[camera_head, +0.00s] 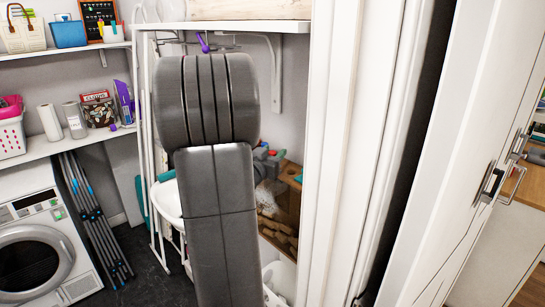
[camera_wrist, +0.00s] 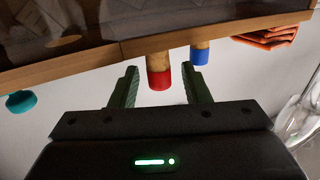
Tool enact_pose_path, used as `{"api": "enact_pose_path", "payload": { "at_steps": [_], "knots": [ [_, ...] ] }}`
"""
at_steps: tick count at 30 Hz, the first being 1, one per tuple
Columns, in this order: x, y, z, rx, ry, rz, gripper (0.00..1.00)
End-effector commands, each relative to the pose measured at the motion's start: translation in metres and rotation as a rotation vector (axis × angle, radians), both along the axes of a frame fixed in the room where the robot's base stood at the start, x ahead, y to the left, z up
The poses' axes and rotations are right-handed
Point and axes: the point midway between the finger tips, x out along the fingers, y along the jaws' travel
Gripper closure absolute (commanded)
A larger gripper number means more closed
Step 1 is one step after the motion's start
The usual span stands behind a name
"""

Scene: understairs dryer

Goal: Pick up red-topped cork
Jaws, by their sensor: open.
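The red-topped cork (camera_wrist: 158,79) shows in the wrist view, with its red end toward my gripper and its tan body running up to a wooden edge. My gripper (camera_wrist: 163,74) is open, one finger on each side of the cork's red end in the picture. A gap shows on both sides, so the fingers do not appear to touch it. I cannot tell how deep the cork sits between them. In the head view my arm covers the middle, and I cannot make out the cork or the gripper clearly.
A blue-topped cork (camera_wrist: 200,56) is close beside the right finger. A wooden-framed panel (camera_wrist: 190,40) crosses the top of the wrist view. A teal object (camera_wrist: 20,101), an orange object (camera_wrist: 265,37) and clear glass (camera_wrist: 300,118) lie around. A white door (camera_head: 440,150) stands at right.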

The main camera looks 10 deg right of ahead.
Motion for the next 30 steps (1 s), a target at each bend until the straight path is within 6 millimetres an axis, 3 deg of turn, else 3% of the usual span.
{"api": "enact_pose_path", "payload": {
  "at_steps": [8,13,24,30],
  "knots": [
    [0.002,-0.001,0.000,0.000,0.000,0.001,0.57],
    [0.002,-0.001,0.000,0.000,0.000,0.001,0.89],
    [0.002,-0.001,0.001,-0.001,-0.001,0.000,0.89],
    [0.002,-0.002,0.027,0.002,-0.006,-0.001,0.89]
  ]
}}
